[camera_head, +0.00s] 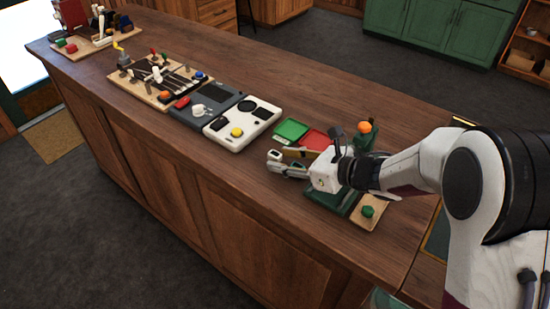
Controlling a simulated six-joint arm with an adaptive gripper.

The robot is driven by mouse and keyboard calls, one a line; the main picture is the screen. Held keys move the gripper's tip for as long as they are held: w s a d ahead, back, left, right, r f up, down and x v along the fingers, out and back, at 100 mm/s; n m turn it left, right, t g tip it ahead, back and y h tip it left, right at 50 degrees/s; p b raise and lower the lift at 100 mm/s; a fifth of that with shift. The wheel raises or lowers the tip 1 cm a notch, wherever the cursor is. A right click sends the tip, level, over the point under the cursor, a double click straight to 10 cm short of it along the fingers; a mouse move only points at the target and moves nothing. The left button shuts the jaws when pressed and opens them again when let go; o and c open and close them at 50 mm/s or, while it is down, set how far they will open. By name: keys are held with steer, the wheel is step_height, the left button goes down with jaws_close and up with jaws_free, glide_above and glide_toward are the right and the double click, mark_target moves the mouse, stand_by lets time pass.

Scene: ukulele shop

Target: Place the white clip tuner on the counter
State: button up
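A small white object (199,109), possibly the white clip tuner, lies on a dark grey tray (226,93) in the middle of the wooden counter (330,105). Another small white piece (157,73) is on a wooden board further left, so I cannot be sure which is the tuner. My gripper (274,162) is low over the right part of the counter, pointing left, to the right of the grey tray and apart from it. Its fingers are small and partly overlap, with a tan piece behind them. I cannot tell whether they hold anything.
A green stand with an orange ball (365,127) is near my wrist. The counter's back strip is clear.

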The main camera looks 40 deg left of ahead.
steer(key=shift+x, duration=0.95)
steer(key=shift+c, duration=0.2)
jaws_close()
